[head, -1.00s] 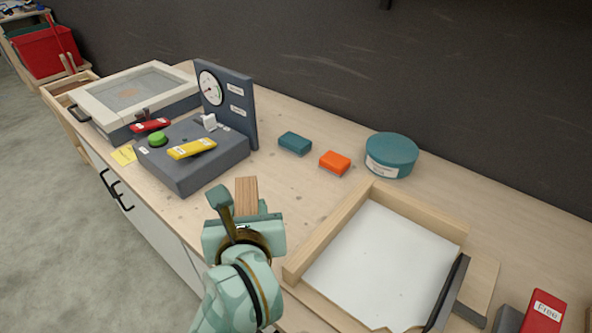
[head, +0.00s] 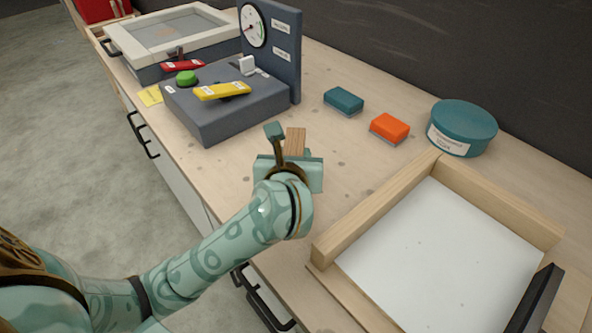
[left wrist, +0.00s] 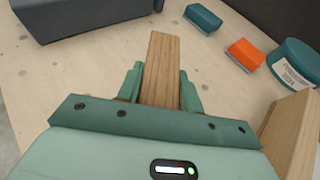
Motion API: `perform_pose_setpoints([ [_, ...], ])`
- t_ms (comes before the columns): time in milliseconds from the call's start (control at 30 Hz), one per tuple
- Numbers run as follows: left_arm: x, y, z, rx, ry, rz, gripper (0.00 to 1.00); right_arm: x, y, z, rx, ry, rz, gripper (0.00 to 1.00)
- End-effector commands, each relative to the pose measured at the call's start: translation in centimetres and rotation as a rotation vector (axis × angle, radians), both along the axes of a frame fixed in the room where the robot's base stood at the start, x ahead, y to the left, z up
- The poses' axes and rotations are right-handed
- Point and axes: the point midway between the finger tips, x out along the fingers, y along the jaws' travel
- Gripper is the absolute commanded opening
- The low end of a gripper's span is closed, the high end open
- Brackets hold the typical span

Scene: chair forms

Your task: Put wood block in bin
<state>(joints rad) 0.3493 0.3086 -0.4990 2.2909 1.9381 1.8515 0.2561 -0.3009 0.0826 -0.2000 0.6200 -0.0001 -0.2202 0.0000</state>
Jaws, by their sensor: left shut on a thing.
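The wood block (head: 295,141) is a light brown, grained piece. My left gripper (head: 289,156) is shut on it, and the block sticks out past the fingers. In the left wrist view the block (left wrist: 163,65) stands between the two green fingers (left wrist: 161,90), its lower part hidden by the gripper body. The gripper is over the worktop, left of the wooden tray. A red bin (head: 97,10) shows only in part at the top left, far from the gripper. My right gripper is not in view.
A wooden-walled tray with a white floor (head: 440,250) lies at right. A grey gauge box (head: 215,115) with yellow and red handles stands at left. Teal (head: 343,101) and orange (head: 389,128) blocks and a round teal tin (head: 462,126) are behind. Dark wall at back.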

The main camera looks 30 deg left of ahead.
Motion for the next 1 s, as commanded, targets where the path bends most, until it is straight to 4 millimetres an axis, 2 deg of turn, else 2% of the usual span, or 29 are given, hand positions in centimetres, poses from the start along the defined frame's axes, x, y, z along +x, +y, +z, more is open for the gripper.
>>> perform_pose_setpoints([
  [133, 1.3, 0.7, -2.4, 0.004, 0.006, 0.002, 0.12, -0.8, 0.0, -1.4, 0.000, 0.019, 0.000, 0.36],
  [267, 1.3, 0.7, -5.0, 0.003, 0.008, -0.001, 0.12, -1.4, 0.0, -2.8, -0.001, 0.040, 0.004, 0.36],
  [367, 1.3, 0.7, -5.1, 0.001, 0.003, -0.001, 0.12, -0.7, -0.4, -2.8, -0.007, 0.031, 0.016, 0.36],
  [667, 1.2, 0.6, -5.2, 0.000, 0.002, 0.000, 0.12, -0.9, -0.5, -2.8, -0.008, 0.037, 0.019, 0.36],
  [700, 1.2, 0.6, -5.0, 0.000, 0.002, 0.000, 0.47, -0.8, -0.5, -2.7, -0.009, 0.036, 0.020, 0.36],
  [733, 1.2, 0.6, -5.0, 0.000, 0.001, 0.000, 0.56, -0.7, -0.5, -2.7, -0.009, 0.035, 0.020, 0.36],
  [767, 1.2, 0.6, -5.0, 0.000, 0.001, 0.000, 0.58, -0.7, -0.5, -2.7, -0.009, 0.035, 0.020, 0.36],
  [1000, 1.2, 0.6, -4.9, 0.000, 0.001, 0.000, 0.58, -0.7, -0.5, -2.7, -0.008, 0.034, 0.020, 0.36],
])
